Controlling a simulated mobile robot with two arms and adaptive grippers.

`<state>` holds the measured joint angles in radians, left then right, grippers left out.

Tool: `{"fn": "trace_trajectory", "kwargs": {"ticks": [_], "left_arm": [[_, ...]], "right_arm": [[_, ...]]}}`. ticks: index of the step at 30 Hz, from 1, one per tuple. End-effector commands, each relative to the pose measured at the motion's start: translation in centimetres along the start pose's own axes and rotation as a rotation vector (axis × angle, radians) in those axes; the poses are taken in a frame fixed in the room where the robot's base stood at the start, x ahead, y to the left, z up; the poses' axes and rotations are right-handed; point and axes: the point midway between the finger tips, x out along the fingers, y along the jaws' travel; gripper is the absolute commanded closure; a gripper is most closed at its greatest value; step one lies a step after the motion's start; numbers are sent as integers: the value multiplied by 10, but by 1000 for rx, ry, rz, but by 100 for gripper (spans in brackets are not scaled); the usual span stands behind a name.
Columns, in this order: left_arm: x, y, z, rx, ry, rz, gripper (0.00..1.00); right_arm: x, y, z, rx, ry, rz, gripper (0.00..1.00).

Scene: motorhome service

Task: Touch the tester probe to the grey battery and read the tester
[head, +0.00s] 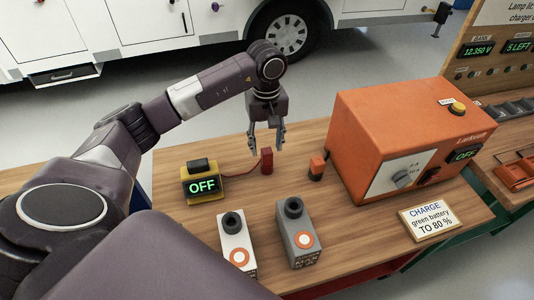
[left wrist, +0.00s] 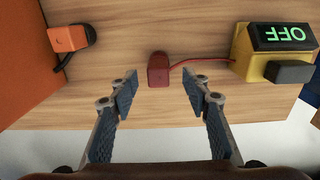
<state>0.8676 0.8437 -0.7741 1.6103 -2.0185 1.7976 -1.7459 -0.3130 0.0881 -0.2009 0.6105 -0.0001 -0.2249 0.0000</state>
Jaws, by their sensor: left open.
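The tester (head: 203,182) is a yellow box with a black top part and a green "OFF" display, at the left of the bench; it also shows in the left wrist view (left wrist: 265,62). A red wire joins it to the red probe (head: 267,161), which stands on the bench. In the left wrist view the probe (left wrist: 158,70) lies between and just beyond my open fingertips, touching neither. My left gripper (head: 267,143) is open and empty above the probe. The grey battery (head: 299,236) stands nearer the front, with a black cap and an orange ring. My right gripper is not in view.
A white battery (head: 236,245) stands left of the grey one. A large orange charger (head: 385,125) stands at right, with an orange clamp (head: 317,167) beside it. A sign (head: 430,220) reads "CHARGE green battery TO 80 %". A motorhome is behind the bench.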

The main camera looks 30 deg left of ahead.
Motion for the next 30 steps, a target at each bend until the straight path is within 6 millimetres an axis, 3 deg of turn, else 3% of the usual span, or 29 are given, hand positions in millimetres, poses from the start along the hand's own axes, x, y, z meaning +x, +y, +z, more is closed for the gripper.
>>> {"fn": "trace_trajectory", "kwargs": {"ticks": [3,7,16,27,30], "left_arm": [[16,1,-2,-1,-6,-3,56],[34,2,-2,0,-3,-1,56],[39,2,-3,1,0,1,56],[39,2,-3,0,0,1,97],[39,2,-3,0,0,1,100]], "right_arm": [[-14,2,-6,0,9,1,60],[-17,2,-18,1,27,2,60],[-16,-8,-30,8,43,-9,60],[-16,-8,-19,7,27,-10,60],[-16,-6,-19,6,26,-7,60]]}}
